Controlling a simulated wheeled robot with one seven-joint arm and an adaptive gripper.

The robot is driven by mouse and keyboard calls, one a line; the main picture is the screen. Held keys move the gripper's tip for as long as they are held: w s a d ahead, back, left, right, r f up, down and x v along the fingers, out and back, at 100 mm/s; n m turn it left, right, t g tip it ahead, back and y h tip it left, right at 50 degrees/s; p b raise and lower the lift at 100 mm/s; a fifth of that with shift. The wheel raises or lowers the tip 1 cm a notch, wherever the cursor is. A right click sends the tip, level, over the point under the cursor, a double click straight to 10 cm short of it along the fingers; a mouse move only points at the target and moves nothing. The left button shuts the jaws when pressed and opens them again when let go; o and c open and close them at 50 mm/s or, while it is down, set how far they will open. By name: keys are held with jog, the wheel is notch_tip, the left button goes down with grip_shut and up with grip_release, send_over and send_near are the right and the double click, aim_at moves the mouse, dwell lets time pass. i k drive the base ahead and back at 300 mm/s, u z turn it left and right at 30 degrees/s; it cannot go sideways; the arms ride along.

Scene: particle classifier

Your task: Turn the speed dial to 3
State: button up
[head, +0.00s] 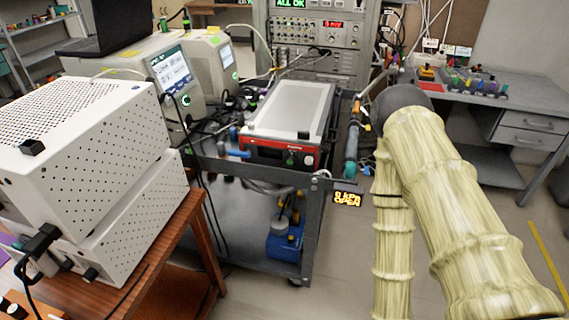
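I cannot make out which control is the speed dial; no scale or number 3 is readable. A grey instrument rack (318,60) at the back carries several small knobs and a red lit display (333,23). A red-and-black fronted unit (268,155) with a pale top sits on the cart and has small round controls (290,161) on its front. My arm, in a pale ribbed sleeve, fills the right side, well in front of the rack. My gripper is not distinguishable in the head view, so its opening and anything in it are hidden.
A dark metal cart (315,225) stands mid-view with tubes and cables around it. White perforated boxes (95,170) sit on a wooden table at left. A grey bench (505,98) with coloured items stands at right. Grey floor (490,225) is open at lower right.

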aim_at(91, 274)
jog(key=u, duration=1.25)
